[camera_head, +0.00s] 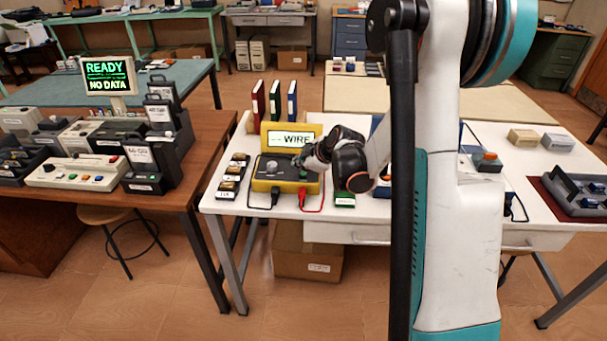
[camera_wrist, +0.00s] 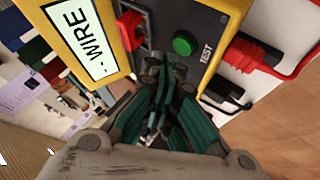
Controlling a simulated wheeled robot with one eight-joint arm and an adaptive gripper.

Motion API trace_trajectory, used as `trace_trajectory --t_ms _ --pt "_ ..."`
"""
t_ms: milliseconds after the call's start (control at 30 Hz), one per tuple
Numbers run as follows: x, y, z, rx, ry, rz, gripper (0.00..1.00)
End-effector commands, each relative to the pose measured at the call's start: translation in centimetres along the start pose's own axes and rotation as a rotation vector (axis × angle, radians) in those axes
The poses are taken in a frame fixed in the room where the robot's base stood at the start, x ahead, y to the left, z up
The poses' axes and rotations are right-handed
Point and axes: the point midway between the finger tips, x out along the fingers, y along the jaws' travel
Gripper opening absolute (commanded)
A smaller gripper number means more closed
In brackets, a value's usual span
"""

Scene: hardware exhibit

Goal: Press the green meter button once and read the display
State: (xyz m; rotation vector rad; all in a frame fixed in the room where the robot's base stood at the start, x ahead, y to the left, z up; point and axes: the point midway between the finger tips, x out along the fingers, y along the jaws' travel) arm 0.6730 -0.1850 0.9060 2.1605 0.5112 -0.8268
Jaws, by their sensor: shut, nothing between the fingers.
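The yellow meter (camera_head: 259,184) stands on the white table, with a raised display (camera_head: 290,139) that reads "WIRE" after a short dash mark. The display also shows in the wrist view (camera_wrist: 82,40), with the same word. The round green button (camera_wrist: 184,43) is on the meter's dark face beside the label "TEST". My gripper (camera_wrist: 165,70) is shut and empty, its tips over the meter's face just below the button in the wrist picture. They look apart from the button, but the gap is unclear. In the head view my gripper (camera_head: 308,162) hides the button.
A red rocker or slider (camera_wrist: 130,28) sits beside the button. Black and red leads (camera_head: 302,194) plug into the meter's front. Small labelled blocks (camera_head: 232,175) stand left of it, and upright binders (camera_head: 275,100) behind. A "READY NO DATA" screen (camera_head: 107,75) is on the left.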

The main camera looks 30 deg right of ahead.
Motion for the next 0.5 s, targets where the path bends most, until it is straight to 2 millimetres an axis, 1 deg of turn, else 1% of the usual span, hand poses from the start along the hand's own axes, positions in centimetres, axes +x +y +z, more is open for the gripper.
trace_trajectory --t_ms 300,500 --pt "0.59 -0.44 0.44 0.0 0.0 0.0 0.0" --pt "0.56 -0.43 0.42 0.0 0.0 0.0 0.0"
